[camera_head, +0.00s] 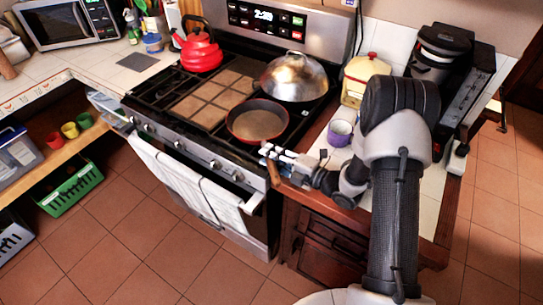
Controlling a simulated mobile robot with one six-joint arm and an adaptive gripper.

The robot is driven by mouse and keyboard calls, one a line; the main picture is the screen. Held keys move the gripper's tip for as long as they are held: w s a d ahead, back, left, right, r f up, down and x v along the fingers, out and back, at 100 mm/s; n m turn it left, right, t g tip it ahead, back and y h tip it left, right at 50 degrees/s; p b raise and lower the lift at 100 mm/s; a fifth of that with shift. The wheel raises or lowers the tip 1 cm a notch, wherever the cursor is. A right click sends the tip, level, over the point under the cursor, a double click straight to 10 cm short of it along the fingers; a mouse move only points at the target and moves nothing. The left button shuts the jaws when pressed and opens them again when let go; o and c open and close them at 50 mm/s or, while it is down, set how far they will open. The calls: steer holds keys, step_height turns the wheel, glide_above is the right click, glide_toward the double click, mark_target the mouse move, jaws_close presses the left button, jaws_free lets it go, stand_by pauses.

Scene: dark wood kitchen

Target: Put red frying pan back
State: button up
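The red frying pan (258,122), with a dark rim and brownish inside, sits at the front right of the stove top. My gripper (268,154) is at the front right edge of the stove, just below the pan in the picture. A brown, handle-like piece (273,175) shows just below the fingers; it may be the pan's handle, but the fingers hide where it would join the pan. The fingers are small and partly overlapped, so I cannot tell whether they are open or shut on it.
A domed metal lid (293,77) is behind the pan, and a red kettle (200,50) is at the back left. A purple-and-white mug (340,133) and a yellow canister (362,75) stand on the right counter. White towels (190,185) hang on the oven front.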

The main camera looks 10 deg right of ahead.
steer(key=shift+o, duration=0.9)
